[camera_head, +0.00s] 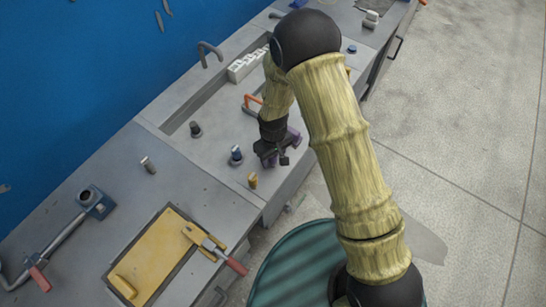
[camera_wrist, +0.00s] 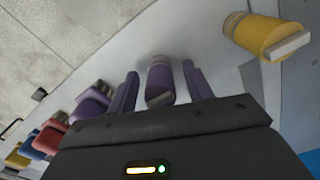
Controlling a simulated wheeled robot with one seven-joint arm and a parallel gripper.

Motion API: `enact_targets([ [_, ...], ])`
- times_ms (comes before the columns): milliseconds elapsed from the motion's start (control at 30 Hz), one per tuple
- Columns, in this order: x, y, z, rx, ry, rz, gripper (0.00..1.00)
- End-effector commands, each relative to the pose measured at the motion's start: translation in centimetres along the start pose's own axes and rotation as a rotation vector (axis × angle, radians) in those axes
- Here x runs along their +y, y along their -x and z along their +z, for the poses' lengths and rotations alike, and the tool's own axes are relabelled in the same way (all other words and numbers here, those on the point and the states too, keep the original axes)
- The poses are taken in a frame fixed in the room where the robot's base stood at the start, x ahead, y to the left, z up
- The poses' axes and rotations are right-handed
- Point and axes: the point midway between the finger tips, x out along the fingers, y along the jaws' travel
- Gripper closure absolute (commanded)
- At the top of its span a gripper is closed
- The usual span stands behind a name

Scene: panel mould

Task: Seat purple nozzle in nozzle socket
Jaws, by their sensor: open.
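The purple nozzle (camera_wrist: 160,82) stands between the two fingers of my gripper (camera_wrist: 160,90) in the wrist view. The fingers are apart, one on each side of it, and a gap shows on both sides. In the head view my gripper (camera_head: 273,152) is low over the grey bench and hides the nozzle. A blue block with a round dark opening (camera_head: 88,196) lies at the left of the bench; I cannot tell for sure whether it is the nozzle socket.
A yellow nozzle (camera_wrist: 262,38) stands to the right of my gripper in the wrist view. Several coloured nozzles, including a red one (camera_wrist: 50,133), are at the left. A yellow panel (camera_head: 153,258) with a red-handled clamp (camera_head: 215,249) lies at the bench front.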

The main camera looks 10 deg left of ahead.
Motion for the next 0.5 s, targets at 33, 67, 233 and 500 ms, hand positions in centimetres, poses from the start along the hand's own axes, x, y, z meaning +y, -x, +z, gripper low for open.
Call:
enact_targets([
  [33, 0.0, 0.0, 0.01, 0.0, 0.0, 0.0, 0.49],
  [67, 0.0, 0.0, 0.01, 0.0, 0.0, 0.0, 0.49],
  [233, -0.01, 0.01, 0.01, 0.0, 0.0, 0.0, 0.49],
  [500, -0.01, 0.02, 0.01, 0.0, 0.0, 0.0, 0.85],
])
